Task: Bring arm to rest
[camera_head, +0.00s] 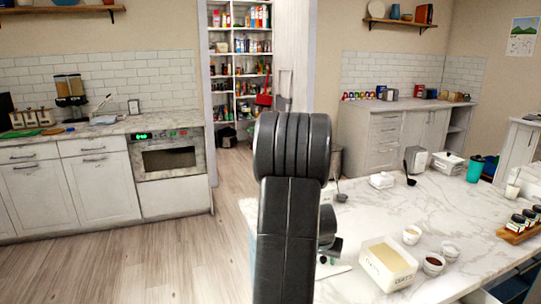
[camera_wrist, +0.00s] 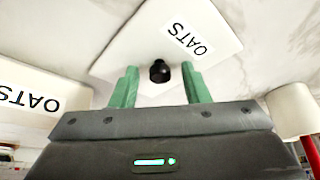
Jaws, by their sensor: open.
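My arm rises in the middle of the head view and hides most of my gripper, which shows partly beside it (camera_head: 328,252) over the marble counter. In the wrist view my gripper (camera_wrist: 160,76) has its two green fingers apart. A black knob (camera_wrist: 160,71) on a white lid marked OATS (camera_wrist: 140,42) shows between the fingertips. I cannot tell whether the fingers touch it. A white OATS container (camera_wrist: 40,92) is at the left of the wrist view. In the head view an open white OATS container (camera_head: 398,272) with pale yellowish contents stands right of my arm.
The marble counter (camera_head: 465,215) holds small bowls (camera_head: 433,264), a teal cup (camera_head: 475,169), a wooden tray of jars (camera_head: 518,234) and white boxes (camera_head: 448,162). Wooden floor (camera_head: 185,255) is clear to the left. An oven (camera_head: 168,158) and cabinets line the back wall. A pantry doorway opens behind.

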